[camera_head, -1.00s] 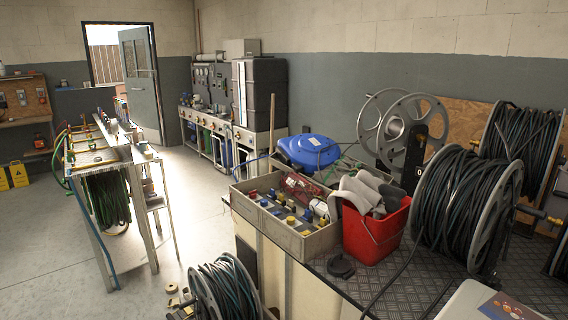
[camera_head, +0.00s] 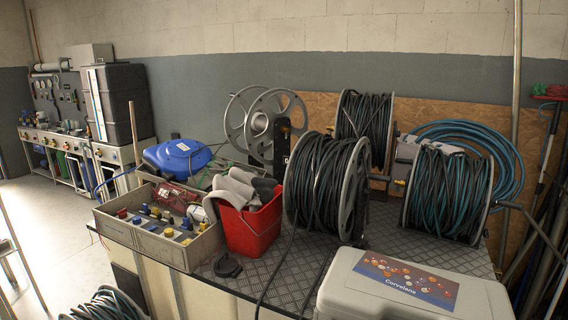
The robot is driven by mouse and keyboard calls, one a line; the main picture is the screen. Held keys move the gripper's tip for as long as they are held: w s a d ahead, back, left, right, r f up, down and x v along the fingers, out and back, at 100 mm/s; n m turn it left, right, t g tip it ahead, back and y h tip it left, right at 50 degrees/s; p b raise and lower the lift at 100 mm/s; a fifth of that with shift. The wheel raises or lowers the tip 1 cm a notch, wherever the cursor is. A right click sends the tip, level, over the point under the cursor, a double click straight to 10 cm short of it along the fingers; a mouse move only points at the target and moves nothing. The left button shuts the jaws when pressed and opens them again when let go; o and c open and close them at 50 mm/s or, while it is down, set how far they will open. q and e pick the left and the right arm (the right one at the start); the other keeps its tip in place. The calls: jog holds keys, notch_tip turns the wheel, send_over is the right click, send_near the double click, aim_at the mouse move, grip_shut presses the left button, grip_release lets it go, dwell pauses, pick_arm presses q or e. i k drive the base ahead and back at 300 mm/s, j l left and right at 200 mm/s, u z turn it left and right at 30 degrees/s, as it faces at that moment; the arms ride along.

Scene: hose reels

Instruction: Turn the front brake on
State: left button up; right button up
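Several hose reels stand on the workbench. A large reel with black hose (camera_head: 318,182) is at the middle front, with its grey rim facing right. A second reel with dark hose (camera_head: 363,124) stands behind it. A reel with teal and dark hose (camera_head: 446,192) stands at the right and has a crank handle on its right side. An empty grey reel (camera_head: 268,127) stands at the back left on a dark bracket. I cannot make out which part is the front brake. Neither of my grippers is in view.
A white case labelled Corvelane (camera_head: 412,288) fills the near right of the checkered bench top (camera_head: 272,268). A red bucket (camera_head: 252,230) with grey cloths and a parts box (camera_head: 160,250) stand to the left. Poles lean at the far right. Open floor lies left.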

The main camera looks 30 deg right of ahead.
aim_at(361, 243)
jog(key=z, duration=1.35)
jog(key=j+u, duration=0.15)
jog(key=j, duration=0.25)
jog(key=i+j+u, duration=0.15)
jog(key=j, duration=0.2)
